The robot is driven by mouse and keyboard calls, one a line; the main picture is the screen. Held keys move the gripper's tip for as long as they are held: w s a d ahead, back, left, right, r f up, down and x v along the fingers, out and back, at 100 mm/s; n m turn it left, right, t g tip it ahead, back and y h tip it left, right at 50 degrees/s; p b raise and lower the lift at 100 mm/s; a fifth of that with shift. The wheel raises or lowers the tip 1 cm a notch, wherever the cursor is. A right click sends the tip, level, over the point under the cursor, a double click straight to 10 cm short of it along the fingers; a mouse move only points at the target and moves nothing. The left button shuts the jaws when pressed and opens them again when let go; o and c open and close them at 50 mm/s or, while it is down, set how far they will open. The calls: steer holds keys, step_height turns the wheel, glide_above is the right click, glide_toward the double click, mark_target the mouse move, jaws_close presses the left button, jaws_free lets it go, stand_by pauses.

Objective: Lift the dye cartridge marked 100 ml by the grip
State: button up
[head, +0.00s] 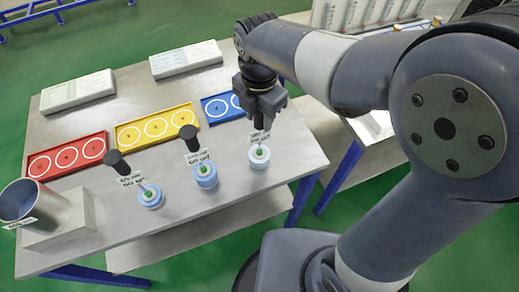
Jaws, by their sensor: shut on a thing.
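Three small blue-and-white dye cartridges stand in a slanting row along the near side of the table: a left one (150,199), a middle one (204,179) and a right one (259,160). I cannot tell whether that cartridge still touches the table.
Red (67,156), yellow (156,129) and blue (220,108) trays with white circles lie behind the cartridges. Two pale boxes (78,91) (186,60) lie at the back.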

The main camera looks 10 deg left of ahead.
steer(key=c, duration=0.5)
steer(key=shift+r, duration=0.1)
step_height(320, 180, up, 10)
steer(key=shift+b, duration=0.3)
step_height(320, 180, up, 5)
steer(key=p, duration=0.5)
